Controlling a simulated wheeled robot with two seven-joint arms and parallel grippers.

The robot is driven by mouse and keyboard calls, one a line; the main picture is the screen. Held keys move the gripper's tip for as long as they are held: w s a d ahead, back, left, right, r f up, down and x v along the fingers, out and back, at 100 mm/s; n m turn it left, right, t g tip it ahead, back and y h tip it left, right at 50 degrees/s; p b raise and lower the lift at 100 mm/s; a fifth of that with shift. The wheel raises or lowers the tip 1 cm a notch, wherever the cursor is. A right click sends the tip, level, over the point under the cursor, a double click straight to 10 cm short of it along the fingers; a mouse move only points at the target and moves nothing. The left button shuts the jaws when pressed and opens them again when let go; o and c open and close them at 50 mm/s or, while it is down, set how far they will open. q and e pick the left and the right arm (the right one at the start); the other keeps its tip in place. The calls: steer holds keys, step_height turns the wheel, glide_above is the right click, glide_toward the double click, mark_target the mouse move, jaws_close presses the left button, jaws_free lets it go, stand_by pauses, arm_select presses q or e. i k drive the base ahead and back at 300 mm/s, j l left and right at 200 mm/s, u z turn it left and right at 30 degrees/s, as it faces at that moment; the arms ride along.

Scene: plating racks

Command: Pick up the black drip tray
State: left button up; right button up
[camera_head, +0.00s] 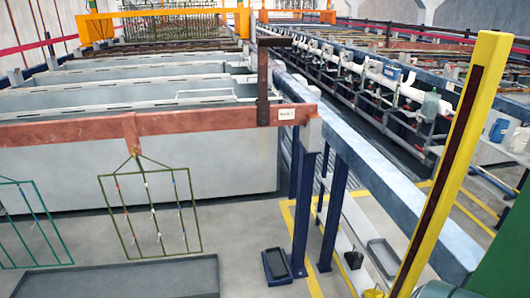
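A small black tray (276,265) with a raised rim lies on the floor beside the foot of a blue post, right of the picture's middle near the bottom. A long, shallow dark grey tray (120,279) lies on the floor at the lower left, below the hanging racks. A smaller grey tray (382,258) lies to the right of the blue posts. I cannot tell for sure which one is the drip tray; the small one looks darkest. Neither of my grippers shows in this view.
Green wire racks (152,215) hang from a red-brown beam (70,133) in front of grey tanks (200,167). Blue posts (304,213) stand right of the middle. A yellow post (455,160) rises at the right. Bare floor (232,235) lies left of the small tray.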

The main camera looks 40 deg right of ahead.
mark_target(278, 267)
steer(key=i+z, duration=0.2)
steer(key=z, duration=0.2)
steer(key=i+z, duration=0.15)
steer(key=z, duration=0.25)
steer(key=i+j+z, duration=0.1)
steer(key=z, duration=0.25)
steer(key=i+j+z, duration=0.2)
steer(key=z, duration=0.2)
steer(key=i+j+z, duration=0.1)
steer(key=i+z, duration=0.15)
steer(key=z, duration=0.15)
steer(key=i+j+z, duration=0.2)
steer(key=z, duration=0.15)
steer(key=i+j+z, duration=0.25)
steer(key=z, duration=0.15)
